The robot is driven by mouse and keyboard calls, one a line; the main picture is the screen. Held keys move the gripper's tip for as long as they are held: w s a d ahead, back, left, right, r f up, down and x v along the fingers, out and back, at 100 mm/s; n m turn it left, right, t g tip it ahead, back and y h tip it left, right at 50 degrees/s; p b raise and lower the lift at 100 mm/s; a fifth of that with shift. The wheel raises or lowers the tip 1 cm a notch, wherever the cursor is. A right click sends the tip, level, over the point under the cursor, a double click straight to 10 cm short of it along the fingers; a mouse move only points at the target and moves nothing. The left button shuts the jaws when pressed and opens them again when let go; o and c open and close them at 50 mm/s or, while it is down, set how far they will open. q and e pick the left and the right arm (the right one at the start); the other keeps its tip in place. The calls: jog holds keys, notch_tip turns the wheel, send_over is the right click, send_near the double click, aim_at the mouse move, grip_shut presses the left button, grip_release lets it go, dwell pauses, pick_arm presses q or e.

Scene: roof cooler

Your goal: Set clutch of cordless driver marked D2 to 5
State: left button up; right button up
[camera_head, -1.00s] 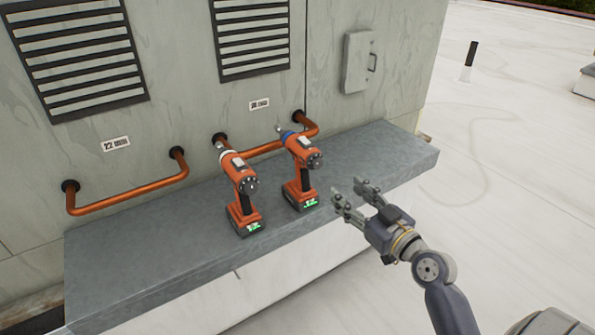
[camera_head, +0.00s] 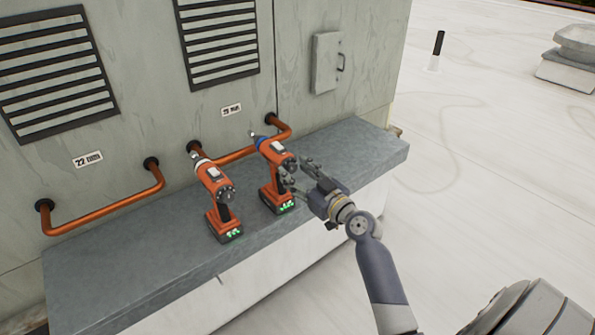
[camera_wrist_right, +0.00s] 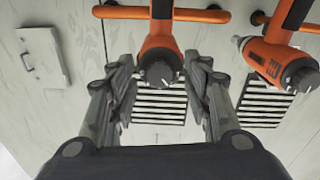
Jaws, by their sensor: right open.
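Two orange cordless drivers stand upright on the grey ledge (camera_head: 150,230). The right driver (camera_head: 274,172) has a blue collar, and the left driver (camera_head: 213,190) has a white one. I cannot read a D2 mark on either. My right gripper (camera_head: 296,175) is open beside the right driver's rear end. In the right wrist view the right driver (camera_wrist_right: 160,45) has its dark round dial between the open fingers of my gripper (camera_wrist_right: 162,66), with visible gaps on both sides. The left driver (camera_wrist_right: 281,52) is off to the right there. The dial's numbers are unreadable. My left gripper is out of view.
Orange pipes (camera_head: 105,207) run along the cabinet wall (camera_head: 150,120) behind the drivers. Two louvred vents (camera_head: 220,45) and a small panel with a handle (camera_head: 327,62) are on the wall. The ledge is clear left of the drivers. The white roof lies open at right.

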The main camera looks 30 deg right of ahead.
grip_shut()
